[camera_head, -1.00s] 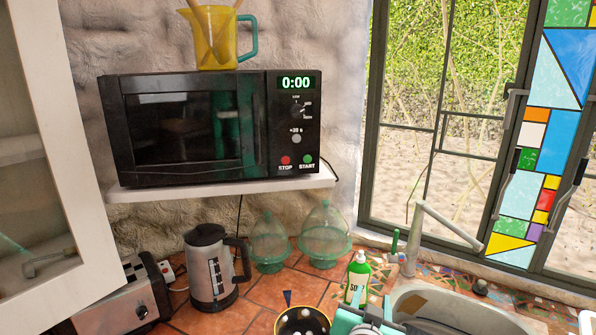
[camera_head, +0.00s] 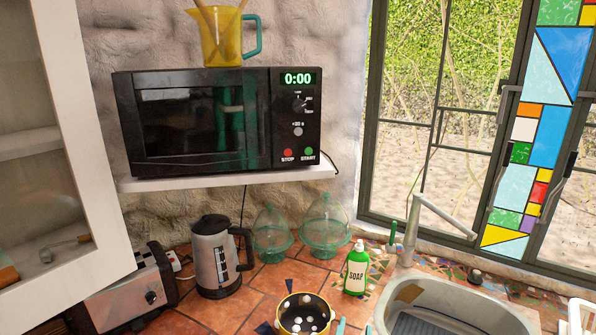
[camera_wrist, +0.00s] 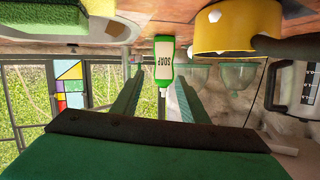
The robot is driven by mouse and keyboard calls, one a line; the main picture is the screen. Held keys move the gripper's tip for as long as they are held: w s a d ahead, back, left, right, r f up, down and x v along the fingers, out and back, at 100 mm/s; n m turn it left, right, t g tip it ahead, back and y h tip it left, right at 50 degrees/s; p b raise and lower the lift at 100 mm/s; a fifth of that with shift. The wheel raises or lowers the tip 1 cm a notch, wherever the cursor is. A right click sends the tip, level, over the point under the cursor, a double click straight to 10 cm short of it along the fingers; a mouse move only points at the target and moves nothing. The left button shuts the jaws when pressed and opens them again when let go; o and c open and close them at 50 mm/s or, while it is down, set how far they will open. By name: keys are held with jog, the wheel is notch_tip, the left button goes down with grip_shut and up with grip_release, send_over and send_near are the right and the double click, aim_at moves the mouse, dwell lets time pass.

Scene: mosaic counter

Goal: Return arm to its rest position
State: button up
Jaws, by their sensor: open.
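My gripper (camera_wrist: 157,85) shows in the wrist view, which is upside down. Its two green fingers stand apart with nothing held between them. A green soap bottle with a white label (camera_wrist: 164,62) appears beyond the fingertips, in the gap, not touched as far as I can tell. In the head view the soap bottle (camera_head: 356,270) stands upright on the tiled counter, left of the sink. Only small teal bits, likely my fingertips, show at the bottom edge there; the rest of the arm is out of view.
A yellow-rimmed dotted bowl (camera_head: 304,316) sits at the counter front. A kettle (camera_head: 215,258), toaster (camera_head: 128,292) and two glass domes stand behind and left. The sink (camera_head: 440,305) is at right. A microwave (camera_head: 215,122) on a shelf holds up a yellow jug (camera_head: 222,38).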

jog(key=s+a+f+n+y, duration=0.1)
jog(key=s+a+f, duration=0.4)
jog(key=s+f, duration=0.3)
jog(key=s+a+f+n+y, duration=0.1)
jog(key=s+a+f, duration=0.3)
jog(key=s+f, duration=0.4)
jog(key=s+a+n+t+y, duration=0.1)
jog(key=s+a, duration=0.3)
jog(key=s, duration=1.9)
jog(key=shift+s+n+y, duration=0.25)
jog(key=shift+n+y, duration=0.25)
jog(key=shift+n, duration=0.3)
jog(key=shift+a, duration=0.1)
